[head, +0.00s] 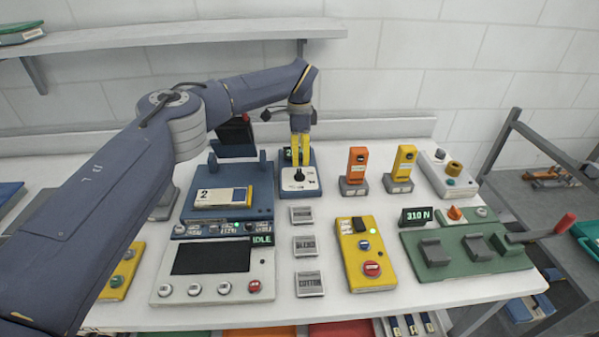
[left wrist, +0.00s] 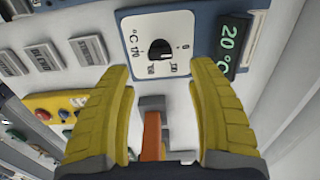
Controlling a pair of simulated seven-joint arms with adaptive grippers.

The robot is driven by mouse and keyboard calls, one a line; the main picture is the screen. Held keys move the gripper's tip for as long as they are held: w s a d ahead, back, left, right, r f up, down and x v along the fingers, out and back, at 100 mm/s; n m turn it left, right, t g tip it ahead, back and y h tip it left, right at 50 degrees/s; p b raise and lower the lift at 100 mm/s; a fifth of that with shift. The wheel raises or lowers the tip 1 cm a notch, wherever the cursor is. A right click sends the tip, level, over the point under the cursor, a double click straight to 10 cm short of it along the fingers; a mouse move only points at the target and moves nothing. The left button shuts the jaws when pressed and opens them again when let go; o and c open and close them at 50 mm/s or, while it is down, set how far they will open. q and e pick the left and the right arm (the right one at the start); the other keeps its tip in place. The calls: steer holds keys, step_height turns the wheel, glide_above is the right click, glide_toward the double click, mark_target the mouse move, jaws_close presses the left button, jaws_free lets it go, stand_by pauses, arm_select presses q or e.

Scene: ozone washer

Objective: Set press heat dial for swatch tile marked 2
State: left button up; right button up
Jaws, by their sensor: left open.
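The heat dial (head: 299,177) is a black knob on a white plate in a blue housing. In the left wrist view the knob (left wrist: 159,50) sits within a printed °C scale; its exact setting is hard to read. The display (left wrist: 232,47) beside it reads 20 °C. My left gripper (head: 300,163) has yellow fingers pointing down over the dial. In the left wrist view its fingers (left wrist: 163,75) are apart with nothing between them, the knob lying just beyond the tips. The swatch tile marked 2 (head: 222,197) lies on the blue press (head: 257,214). My right gripper is not in view.
Grey label tiles, including BLEND (head: 304,244) and COTTON (head: 309,284), lie in front of the dial. A yellow button box (head: 351,275), an orange block (head: 357,163) and a green fixture (head: 470,265) stand to the right. The press panel reads IDLE.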

mark_target(300, 171)
arm_select(q)
step_height(300, 171, down, 8)
steer(key=shift+r, duration=0.25)
steer(key=shift+o, duration=0.2)
jaws_close()
stand_by(0.4)
